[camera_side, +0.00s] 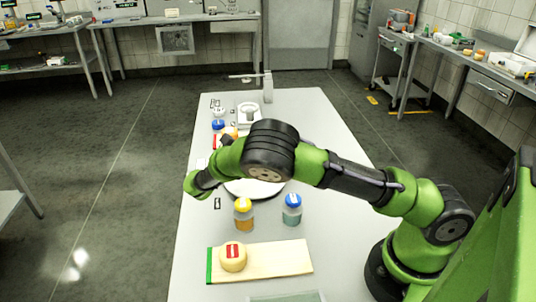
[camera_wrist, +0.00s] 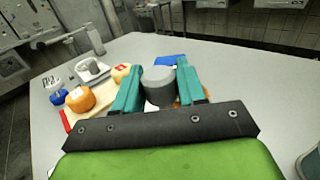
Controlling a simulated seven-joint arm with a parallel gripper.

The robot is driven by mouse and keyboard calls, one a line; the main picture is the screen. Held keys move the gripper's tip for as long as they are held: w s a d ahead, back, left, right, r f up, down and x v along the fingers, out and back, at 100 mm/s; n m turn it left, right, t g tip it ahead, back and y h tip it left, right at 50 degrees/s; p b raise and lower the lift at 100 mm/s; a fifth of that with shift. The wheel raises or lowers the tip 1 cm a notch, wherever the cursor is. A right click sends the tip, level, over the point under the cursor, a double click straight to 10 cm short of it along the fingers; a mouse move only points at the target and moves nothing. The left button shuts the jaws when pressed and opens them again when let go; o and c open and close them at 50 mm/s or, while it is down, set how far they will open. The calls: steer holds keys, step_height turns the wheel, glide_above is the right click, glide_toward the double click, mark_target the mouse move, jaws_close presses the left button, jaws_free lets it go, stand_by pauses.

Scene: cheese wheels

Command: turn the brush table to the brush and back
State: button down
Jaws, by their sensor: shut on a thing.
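In the wrist view my gripper (camera_wrist: 160,82) has its two teal fingers shut on a grey cylindrical knob (camera_wrist: 158,90), one finger on each side. What the knob is fixed to is hidden below the gripper. In the side view a round white disc (camera_side: 262,190), perhaps the brush table, lies on the bench, mostly hidden behind my green arm. The fingers are hidden there too. An orange cheese wheel (camera_wrist: 80,98) and a paler one with a red mark (camera_wrist: 121,73) are left of the fingers in the wrist view. I cannot make out the brush surely.
A yellow-lidded jar (camera_side: 243,215) and a blue-lidded jar (camera_side: 292,209) stand in front of the disc. A green-ended board (camera_side: 285,258) carries a red-labelled cheese wheel (camera_side: 232,257). A white device (camera_side: 249,115) and a post with an arm (camera_side: 267,88) stand at the back.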

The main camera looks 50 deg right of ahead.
steer(key=shift+a+f+m+g+y, duration=0.1)
steer(key=shift+m+g+y, duration=0.3)
steer(key=shift+m+g, duration=1.25)
steer(key=shift+m+g+y, duration=0.4)
steer(key=shift+m+g, duration=0.55)
steer(key=shift+g, duration=1.4)
steer(key=shift+m+g+y, duration=0.7)
steer(key=shift+m+g, duration=0.1)
steer(key=shift+g, duration=0.3)
steer(key=c, duration=0.7)
jaws_free()
steer(key=shift+c, duration=0.2)
step_height(320, 180, up, 4)
steer(key=shift+s, duration=0.15)
steer(key=s+a+r, duration=0.1)
steer(key=s+a, duration=0.1)
steer(key=s, duration=1.3)
steer(key=shift+s, duration=0.35)
steer(key=shift+d, duration=0.1)
